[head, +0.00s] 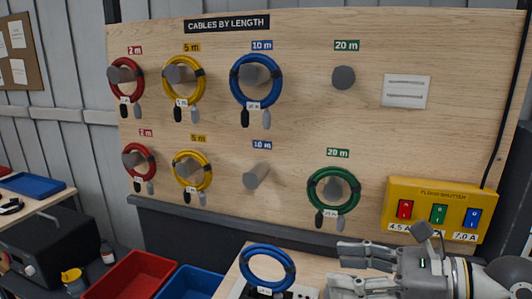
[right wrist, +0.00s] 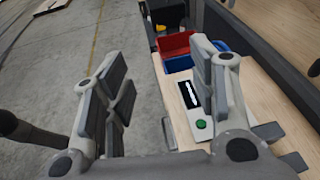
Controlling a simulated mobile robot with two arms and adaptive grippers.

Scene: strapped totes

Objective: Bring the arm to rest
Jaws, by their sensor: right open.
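My right gripper (head: 340,268) is at the lower right of the head view, above the light wooden bench, with its fingers pointing left. It is open and empty; the right wrist view shows its two fingers (right wrist: 163,90) spread apart with nothing between them. A blue cable coil (head: 267,249) with a white tag is at the bench, left of my fingertips and apart from them in the picture. My left gripper is not in view.
A wooden board (head: 300,120) carries red, yellow, blue and green coils on pegs; the upper 20 m peg (head: 343,77) and lower 10 m peg (head: 257,176) are bare. A yellow switch box (head: 400,228) sits close above my right arm. A red bin (head: 135,276) stands lower left.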

